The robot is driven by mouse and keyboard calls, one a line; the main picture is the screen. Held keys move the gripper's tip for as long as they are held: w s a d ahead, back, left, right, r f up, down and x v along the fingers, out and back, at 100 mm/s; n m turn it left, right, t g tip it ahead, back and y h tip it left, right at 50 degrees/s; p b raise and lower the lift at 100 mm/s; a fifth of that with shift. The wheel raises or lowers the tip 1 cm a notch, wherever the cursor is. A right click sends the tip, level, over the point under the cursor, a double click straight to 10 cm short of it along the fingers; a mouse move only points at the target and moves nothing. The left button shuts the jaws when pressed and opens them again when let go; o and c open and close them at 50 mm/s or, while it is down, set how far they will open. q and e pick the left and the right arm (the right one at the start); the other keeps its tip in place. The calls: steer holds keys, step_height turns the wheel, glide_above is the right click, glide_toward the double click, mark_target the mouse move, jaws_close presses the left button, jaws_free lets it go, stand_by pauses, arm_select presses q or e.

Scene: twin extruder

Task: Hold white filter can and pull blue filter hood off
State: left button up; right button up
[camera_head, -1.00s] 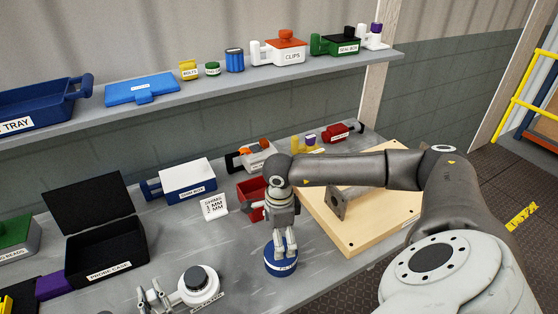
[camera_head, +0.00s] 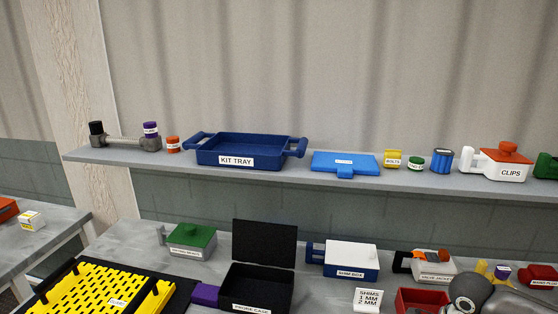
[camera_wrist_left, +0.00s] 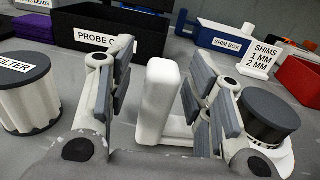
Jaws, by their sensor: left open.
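My left gripper (camera_wrist_left: 158,98) is open in the left wrist view. A white upright handle (camera_wrist_left: 160,100) stands between its fingers, with a gap at the right finger. The handle appears to belong to the white can (camera_wrist_left: 282,158) behind the right finger, which has a dark round top (camera_wrist_left: 268,116); its label is mostly hidden. A white ribbed cylinder (camera_wrist_left: 30,108) with a dark cap, labelled FILTER, stands left of the gripper. The blue hood is in neither current view. My right arm's grey joint (camera_head: 470,292) shows at the lower right of the head view; its gripper is out of frame.
An open black probe case (camera_head: 258,285), a white-lidded shim box (camera_head: 350,258) and a shims sign (camera_head: 367,299) stand behind. A red bin (camera_wrist_left: 300,80) is at the right. The shelf (camera_head: 330,180) holds a blue kit tray (camera_head: 240,150) and smaller items.

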arm_select(q)
steer(key=shift+s+r, duration=0.1)
steer(key=s, duration=0.4)
steer(key=s+a, duration=0.1)
steer(key=s, duration=0.2)
steer(key=s+a, duration=0.1)
steer(key=s, duration=0.3)
steer(key=shift+s, duration=0.3)
